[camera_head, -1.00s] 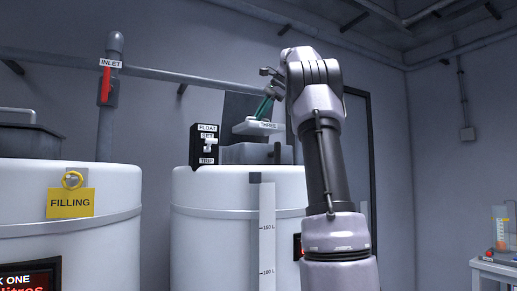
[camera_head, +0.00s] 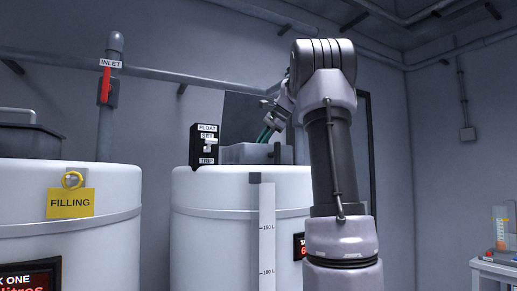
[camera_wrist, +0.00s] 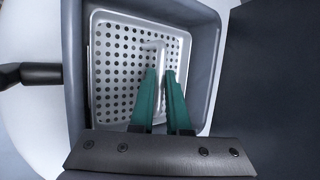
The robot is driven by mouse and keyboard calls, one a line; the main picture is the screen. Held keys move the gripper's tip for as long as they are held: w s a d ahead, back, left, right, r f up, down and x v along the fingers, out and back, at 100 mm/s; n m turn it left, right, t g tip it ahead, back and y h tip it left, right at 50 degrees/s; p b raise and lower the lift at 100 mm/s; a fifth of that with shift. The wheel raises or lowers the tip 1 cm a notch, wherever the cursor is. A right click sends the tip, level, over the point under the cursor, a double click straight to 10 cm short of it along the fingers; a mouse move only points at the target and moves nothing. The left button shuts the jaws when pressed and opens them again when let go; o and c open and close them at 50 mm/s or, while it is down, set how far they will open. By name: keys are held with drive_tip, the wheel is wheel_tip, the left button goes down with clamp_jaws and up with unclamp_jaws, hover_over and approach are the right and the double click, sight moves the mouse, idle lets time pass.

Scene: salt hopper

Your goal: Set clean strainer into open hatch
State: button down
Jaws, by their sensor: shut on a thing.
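The strainer (camera_wrist: 112,62) is a pale metal tray with many round holes and an upright bar handle (camera_wrist: 160,50). My gripper (camera_wrist: 160,76) has its green fingers shut on that handle. In the wrist view the strainer lies within the grey walls of the open hatch (camera_wrist: 213,55), close to them; I cannot tell whether it rests on the bottom. In the head view my gripper (camera_head: 265,136) reaches down into the hatch (camera_head: 245,153) on top of the middle white tank (camera_head: 215,205). The strainer is hidden there by the hatch wall.
A raised dark lid (camera_head: 240,108) stands behind the hatch. A float switch box (camera_head: 203,145) is just left of it. Another white tank (camera_head: 110,240) with a yellow FILLING tag (camera_head: 70,203) stands at left. A small table (camera_head: 495,265) is at far right.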

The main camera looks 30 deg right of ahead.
drive_tip(key=shift+w+f, duration=0.2)
drive_tip(key=shift+f, duration=0.1)
drive_tip(key=shift+f, duration=0.15)
drive_tip(key=c, duration=0.9)
unclamp_jaws()
drive_tip(key=v, duration=1.2)
drive_tip(key=shift+r, duration=0.25)
drive_tip(key=shift+s+d, duration=0.1)
